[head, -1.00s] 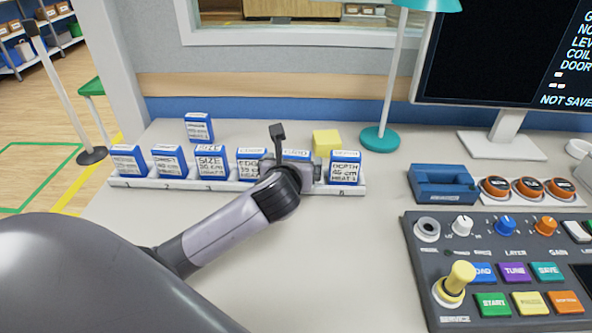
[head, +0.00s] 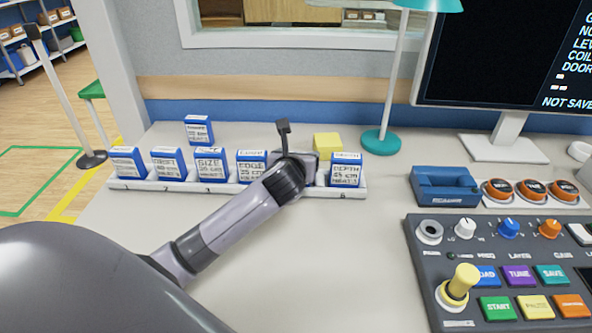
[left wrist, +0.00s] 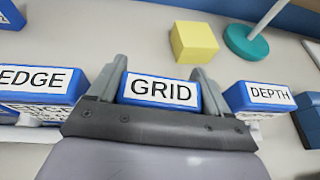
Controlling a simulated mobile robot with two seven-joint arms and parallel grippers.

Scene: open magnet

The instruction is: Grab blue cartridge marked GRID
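The blue GRID cartridge (left wrist: 160,90) has a white label and stands between the EDGE cartridge (left wrist: 40,85) and the DEPTH cartridge (left wrist: 268,96) in the left wrist view. My left gripper (left wrist: 160,82) is open, with one finger on each side of GRID. A small gap shows at the right finger; contact at the left is hard to tell. In the head view my left gripper (head: 300,160) is over the rack slot between EDGE (head: 251,167) and DEPTH (head: 345,170) and hides GRID. My right gripper is not in view.
The white rack (head: 225,188) holds several blue cartridges, with another blue cartridge (head: 198,130) behind it. A yellow block (head: 327,144) and teal lamp base (head: 381,142) stand behind the gripper. A control console (head: 520,240) and blue holder (head: 443,186) are at right.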

